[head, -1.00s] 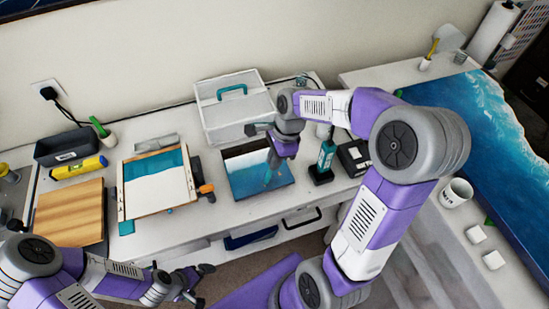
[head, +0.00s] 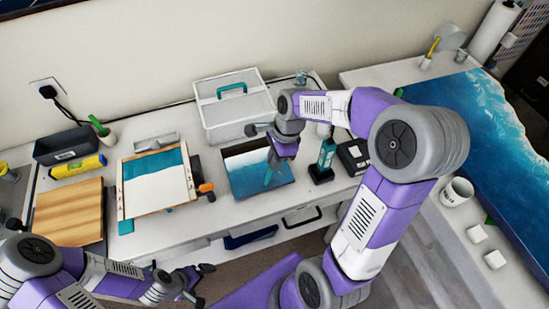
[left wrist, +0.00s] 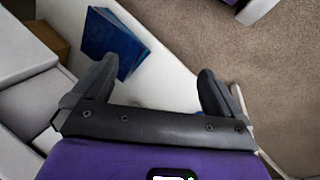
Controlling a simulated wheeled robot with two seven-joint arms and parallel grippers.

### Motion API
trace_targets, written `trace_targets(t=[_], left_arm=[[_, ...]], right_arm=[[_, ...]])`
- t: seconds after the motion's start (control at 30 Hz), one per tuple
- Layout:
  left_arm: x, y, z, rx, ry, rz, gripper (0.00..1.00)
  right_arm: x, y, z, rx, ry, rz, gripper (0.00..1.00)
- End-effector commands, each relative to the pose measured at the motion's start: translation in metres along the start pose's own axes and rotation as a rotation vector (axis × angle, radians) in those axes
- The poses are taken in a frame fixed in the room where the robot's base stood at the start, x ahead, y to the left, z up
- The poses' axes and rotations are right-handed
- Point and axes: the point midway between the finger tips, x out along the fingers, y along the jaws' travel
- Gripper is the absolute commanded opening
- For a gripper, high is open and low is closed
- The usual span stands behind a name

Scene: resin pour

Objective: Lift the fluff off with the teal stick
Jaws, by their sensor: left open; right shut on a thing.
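My right gripper (head: 277,155) reaches down over a small panel (head: 282,175) with blue, white and dark bands. It is shut on the teal stick (head: 268,177), which points down at the blue part of the panel. I cannot tell whether the tip touches the surface. The fluff is too small to make out or is hidden. My left gripper (head: 204,282) is open and empty, low in front of the table's front edge. Its two apart fingers also show in the left wrist view (left wrist: 155,85).
A white case (head: 232,110) with a teal handle stands behind the panel. A blue item (left wrist: 112,45) shows beyond the left fingers.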

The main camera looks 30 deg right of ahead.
Motion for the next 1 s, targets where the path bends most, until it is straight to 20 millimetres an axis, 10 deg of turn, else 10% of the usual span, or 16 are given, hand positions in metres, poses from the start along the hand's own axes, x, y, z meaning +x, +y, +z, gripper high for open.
trace_targets(t=[1.0], left_arm=[[-0.032,0.012,0.001,0.0,0.0,0.0,1.0]], right_arm=[[-0.033,0.0,0.009,0.0,0.0,-0.001,0.0]])
